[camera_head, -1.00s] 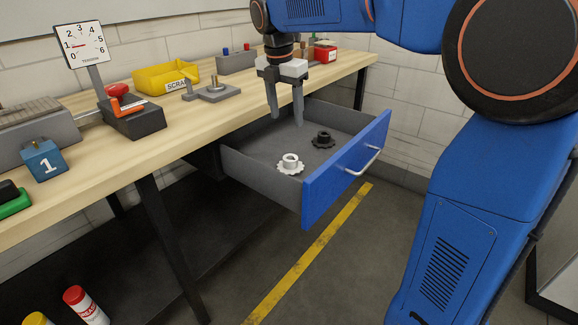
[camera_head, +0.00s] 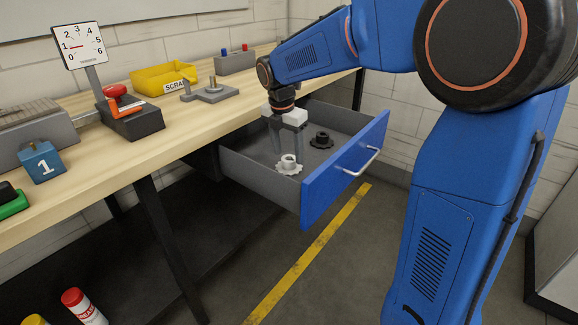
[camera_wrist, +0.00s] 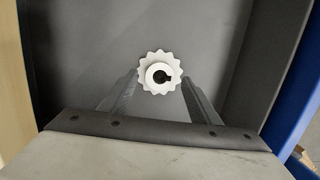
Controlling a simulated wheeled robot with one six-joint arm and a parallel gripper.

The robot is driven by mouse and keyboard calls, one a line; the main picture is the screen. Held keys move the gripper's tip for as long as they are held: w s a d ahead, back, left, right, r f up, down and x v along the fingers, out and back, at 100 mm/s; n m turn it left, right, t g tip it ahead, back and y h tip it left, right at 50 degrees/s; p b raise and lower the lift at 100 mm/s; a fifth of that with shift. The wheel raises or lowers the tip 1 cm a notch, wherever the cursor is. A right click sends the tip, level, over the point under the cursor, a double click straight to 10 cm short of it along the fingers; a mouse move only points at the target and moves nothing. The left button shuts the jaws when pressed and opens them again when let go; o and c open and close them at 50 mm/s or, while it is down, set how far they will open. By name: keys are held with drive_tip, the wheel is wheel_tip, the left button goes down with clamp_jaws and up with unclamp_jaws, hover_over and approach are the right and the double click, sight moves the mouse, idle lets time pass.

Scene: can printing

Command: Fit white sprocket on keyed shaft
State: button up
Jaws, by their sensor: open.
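The white sprocket (camera_head: 288,167) lies flat in the open drawer, near its front left corner. In the wrist view the white sprocket (camera_wrist: 160,73) shows a raised hub and a dark bore with a key notch. My gripper (camera_head: 286,153) is open and points down into the drawer. Its fingers (camera_wrist: 160,88) sit to either side of the sprocket in the wrist view; how far above it they are, I cannot tell. A grey fixture (camera_head: 209,93) with an upright shaft (camera_head: 212,80) stands on the bench; its key is too small to make out.
A black sprocket (camera_head: 322,139) lies farther back in the drawer. The blue drawer front (camera_head: 345,167) and grey side walls surround my gripper. A yellow scrap bin (camera_head: 165,77), a dial gauge (camera_head: 80,45) and a red-button device (camera_head: 130,115) stand on the bench.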

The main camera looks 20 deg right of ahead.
drive_tip(key=shift+w+d+f, duration=0.1)
drive_tip(key=shift+d+f, duration=0.05)
drive_tip(key=shift+f, duration=0.85)
drive_tip(key=c, duration=1.2)
wheel_tip(320, 180, up, 22)
drive_tip(key=shift+r, duration=0.1)
